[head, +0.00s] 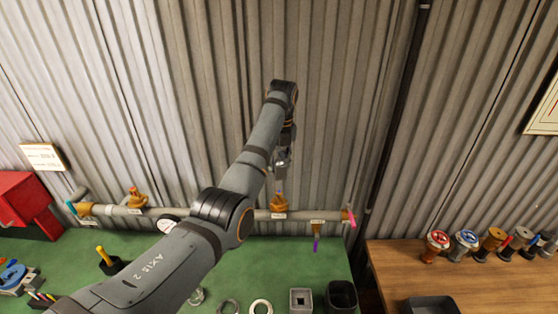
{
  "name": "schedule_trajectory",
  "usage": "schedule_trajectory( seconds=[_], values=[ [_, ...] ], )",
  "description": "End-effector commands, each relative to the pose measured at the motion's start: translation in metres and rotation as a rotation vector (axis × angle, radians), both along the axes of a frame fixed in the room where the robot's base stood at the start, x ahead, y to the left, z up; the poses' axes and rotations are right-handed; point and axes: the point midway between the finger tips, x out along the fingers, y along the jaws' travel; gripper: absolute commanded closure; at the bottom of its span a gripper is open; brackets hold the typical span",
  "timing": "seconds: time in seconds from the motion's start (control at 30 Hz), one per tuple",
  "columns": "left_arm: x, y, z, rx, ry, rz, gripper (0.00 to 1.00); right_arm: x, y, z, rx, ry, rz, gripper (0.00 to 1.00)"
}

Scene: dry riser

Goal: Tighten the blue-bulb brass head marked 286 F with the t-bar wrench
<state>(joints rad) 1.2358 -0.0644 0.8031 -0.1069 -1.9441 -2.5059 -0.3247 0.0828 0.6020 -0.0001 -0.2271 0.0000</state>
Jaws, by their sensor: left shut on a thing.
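A grey pipe (265,215) runs along the wall behind the green bench, with brass fittings on it. One brass head (279,205) stands upright on the pipe, right of the middle. My left gripper (281,168) is above this head, pointing down, and is shut on a slim grey shaft (280,186), apparently the t-bar wrench. The shaft's lower end meets or nearly meets the head; contact is unclear. Another brass head (136,199) with an orange-red part stands farther left. A brass fitting with a purple part (316,236) hangs below the pipe. The labels are unreadable, and no blue bulb is discernible. My right gripper is out of view.
A pressure gauge (169,225) is partly behind my left arm. A black cup (341,296), a square block (301,300) and rings lie on the green bench (300,262). Several coloured-top fittings stand on the wooden table (400,272) at right. A red box (27,200) is far left.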

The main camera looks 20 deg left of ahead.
Motion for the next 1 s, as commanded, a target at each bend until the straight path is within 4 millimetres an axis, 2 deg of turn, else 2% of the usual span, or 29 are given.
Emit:
schedule_trajectory(
  seconds=[0.07, 0.13, 0.3, 0.4, 0.5, 0.73, 0.87, 1.0],
  values=[
    [0.000, 0.000, -0.002, 0.001, -0.001, 0.000, 1.00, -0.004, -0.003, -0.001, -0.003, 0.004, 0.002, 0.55],
    [0.000, 0.000, -0.006, 0.000, -0.001, 0.001, 1.00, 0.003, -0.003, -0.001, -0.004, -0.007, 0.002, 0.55],
    [0.000, 0.000, -0.019, 0.001, 0.001, 0.001, 1.00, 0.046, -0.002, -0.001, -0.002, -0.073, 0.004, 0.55],
    [0.000, 0.000, -0.030, 0.000, 0.001, 0.001, 1.00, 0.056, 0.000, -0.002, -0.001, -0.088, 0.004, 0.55],
    [0.000, 0.000, -0.040, 0.001, 0.001, 0.001, 1.00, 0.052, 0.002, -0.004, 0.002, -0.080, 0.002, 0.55],
    [0.000, 0.000, -0.056, 0.000, -0.001, 0.001, 1.00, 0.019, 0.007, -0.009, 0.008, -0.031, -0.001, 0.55],
    [0.001, 0.000, -0.056, 0.000, -0.001, 0.001, 1.00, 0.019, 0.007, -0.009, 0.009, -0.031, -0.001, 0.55],
    [0.001, 0.000, -0.056, 0.000, -0.001, 0.001, 1.00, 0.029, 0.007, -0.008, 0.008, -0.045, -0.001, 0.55]
  ],
)
